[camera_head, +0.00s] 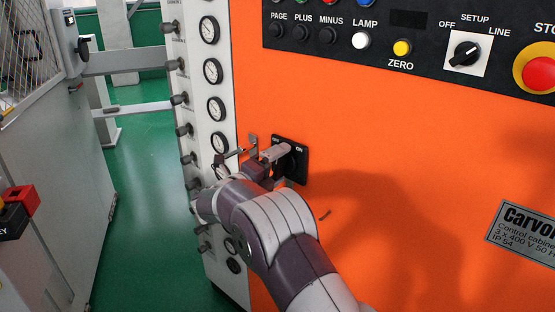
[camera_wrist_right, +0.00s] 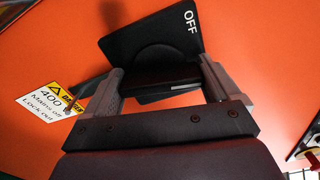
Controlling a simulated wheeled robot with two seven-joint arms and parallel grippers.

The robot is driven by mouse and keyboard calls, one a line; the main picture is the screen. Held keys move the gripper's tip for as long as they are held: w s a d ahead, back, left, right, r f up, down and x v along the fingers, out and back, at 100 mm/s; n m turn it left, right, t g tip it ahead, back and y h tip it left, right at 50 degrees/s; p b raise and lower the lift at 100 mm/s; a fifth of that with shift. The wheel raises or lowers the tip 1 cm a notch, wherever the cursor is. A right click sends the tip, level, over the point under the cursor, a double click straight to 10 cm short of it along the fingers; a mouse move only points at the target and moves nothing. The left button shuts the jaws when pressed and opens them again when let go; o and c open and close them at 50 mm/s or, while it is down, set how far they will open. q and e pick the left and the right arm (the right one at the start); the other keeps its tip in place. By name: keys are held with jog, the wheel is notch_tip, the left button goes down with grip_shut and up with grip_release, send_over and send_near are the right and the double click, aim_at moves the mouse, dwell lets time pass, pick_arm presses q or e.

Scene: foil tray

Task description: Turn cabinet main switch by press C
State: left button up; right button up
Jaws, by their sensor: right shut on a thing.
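The cabinet main switch has a black plate (camera_head: 301,172) lettered OFF at its left and ON at its right, on the orange cabinet front. My right gripper (camera_head: 273,154) is at the switch and partly covers it. In the right wrist view, the plate (camera_wrist_right: 190,38) shows OFF, and the fingers of my right gripper (camera_wrist_right: 160,82) lie on both sides of the black switch handle (camera_wrist_right: 158,75), shut on it. A short white mark shows on the handle near the right finger. The handle's exact angle is hard to tell. My left gripper is out of view.
The orange cabinet (camera_head: 400,190) carries a control panel (camera_head: 330,20) above, with a rotary knob (camera_head: 466,53) and a red stop button (camera_head: 541,73). Gauges (camera_head: 212,71) and small knobs line the left edge. A danger sign (camera_wrist_right: 50,100) hangs near the switch. Green floor lies left.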

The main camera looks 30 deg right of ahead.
jog(key=n+p, duration=0.3)
jog(key=shift+r+n, duration=0.25)
jog(key=shift+n, duration=0.15)
jog(key=n+p, duration=0.3)
jog(key=shift+n, duration=0.3)
jog(key=shift+f+n+p, duration=0.15)
jog(key=shift+n+p, duration=0.6)
jog(key=shift+n, duration=0.2)
jog(key=shift+f+n+p, duration=0.1)
jog(key=shift+n+p, duration=0.65)
jog(key=shift+n, duration=0.2)
jog(key=shift+f, duration=0.1)
jog(key=o, duration=0.8)
jog(key=b+v, duration=0.1)
jog(key=v, duration=1.1)
jog(key=shift+s+a, duration=0.15)
jog(key=shift+a, duration=0.2)
jog(key=shift+f, duration=0.1)
